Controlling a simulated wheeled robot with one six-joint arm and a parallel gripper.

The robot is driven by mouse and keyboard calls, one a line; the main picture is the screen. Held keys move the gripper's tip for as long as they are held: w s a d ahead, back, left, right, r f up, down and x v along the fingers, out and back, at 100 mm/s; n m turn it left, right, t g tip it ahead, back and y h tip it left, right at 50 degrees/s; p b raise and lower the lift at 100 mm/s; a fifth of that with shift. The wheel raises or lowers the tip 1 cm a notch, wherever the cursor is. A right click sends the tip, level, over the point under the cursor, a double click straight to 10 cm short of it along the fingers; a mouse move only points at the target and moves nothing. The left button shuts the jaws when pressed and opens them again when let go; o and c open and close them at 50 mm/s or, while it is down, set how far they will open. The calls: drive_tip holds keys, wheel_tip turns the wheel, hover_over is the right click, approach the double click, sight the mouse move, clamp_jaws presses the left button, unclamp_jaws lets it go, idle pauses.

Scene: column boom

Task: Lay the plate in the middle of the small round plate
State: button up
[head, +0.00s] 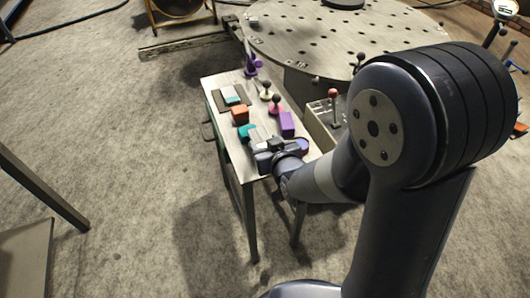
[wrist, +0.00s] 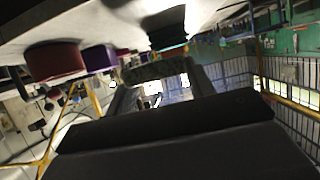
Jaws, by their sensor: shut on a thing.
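My gripper (head: 264,146) is low over the near end of the narrow table, shut on a small grey plate (head: 259,133). In the wrist view the plate (wrist: 158,70) shows as a grey bar across the fingertips. Whether the plate touches the tabletop is hard to tell. A small dark round plate (head: 343,3) lies on the large perforated round table, cut off by the top edge of the head view. It is well apart from my gripper.
The narrow table (head: 215,86) holds a teal block (head: 246,131) beside the gripper, an orange block (head: 240,115), a purple block (head: 287,124), knobs and a purple clamp (head: 250,66). The large round table (head: 300,35) stands behind. A red-knobbed lever (head: 333,94) stands at right.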

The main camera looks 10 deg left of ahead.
drive_tip(key=shift+f+b, duration=0.4)
drive_tip(key=shift+f, duration=1.6)
drive_tip(key=shift+f+b, duration=0.2)
drive_tip(key=shift+b, duration=0.1)
drive_tip(key=o, duration=1.4)
drive_tip(key=shift+o, duration=0.2)
drive_tip(key=shift+r+p, duration=0.15)
drive_tip(key=shift+p, duration=0.15)
